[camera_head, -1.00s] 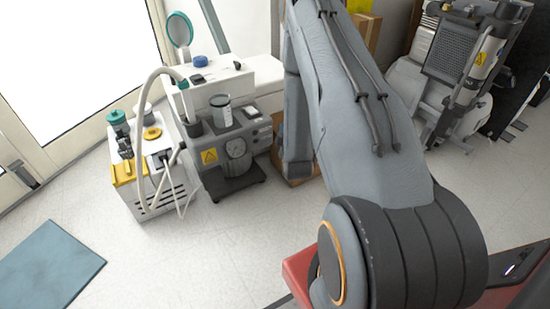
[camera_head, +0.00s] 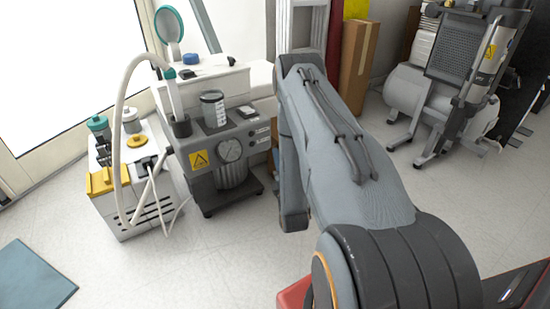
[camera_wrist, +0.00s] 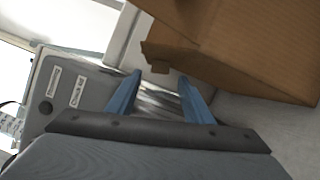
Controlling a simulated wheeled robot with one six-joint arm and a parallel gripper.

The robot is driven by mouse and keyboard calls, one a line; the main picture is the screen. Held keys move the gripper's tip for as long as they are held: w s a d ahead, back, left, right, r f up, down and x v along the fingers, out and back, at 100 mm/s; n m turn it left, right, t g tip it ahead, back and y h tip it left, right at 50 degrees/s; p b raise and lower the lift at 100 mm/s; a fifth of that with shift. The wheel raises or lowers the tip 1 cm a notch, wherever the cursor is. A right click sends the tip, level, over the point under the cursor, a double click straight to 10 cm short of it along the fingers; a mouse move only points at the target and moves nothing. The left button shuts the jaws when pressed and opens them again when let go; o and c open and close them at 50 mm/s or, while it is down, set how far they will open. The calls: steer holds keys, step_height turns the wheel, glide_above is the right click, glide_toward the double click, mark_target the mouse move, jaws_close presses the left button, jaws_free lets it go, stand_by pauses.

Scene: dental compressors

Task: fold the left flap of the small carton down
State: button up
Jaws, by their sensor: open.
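In the wrist view the brown carton (camera_wrist: 245,50) fills the upper right, tilted in the picture. A brown cardboard edge with a small notched corner reaches left toward my gripper (camera_wrist: 160,76). My gripper's two blue fingers are apart, with nothing seen held between them. The fingertips are just below that cardboard edge in the picture; I cannot tell whether they touch it. In the head view my arm hides nearly all of the carton and my gripper. Only a brown sliver shows beside the arm, and I cannot make out the flaps there.
A grey compressor unit (camera_head: 205,158) with a gauge stands left of my arm, next to a white and yellow unit (camera_head: 104,184) with a hose. A tall cardboard box (camera_head: 357,65) and a large compressor (camera_head: 437,90) stand behind. Floor (camera_head: 150,270) is clear in front.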

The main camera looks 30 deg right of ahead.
steer(key=b+x, duration=0.1)
steer(key=x, duration=0.3)
steer(key=shift+w+d+b, duration=0.15)
steer(key=shift+w+b, duration=0.1)
steer(key=shift+b, duration=0.15)
steer(key=c, duration=1.1)
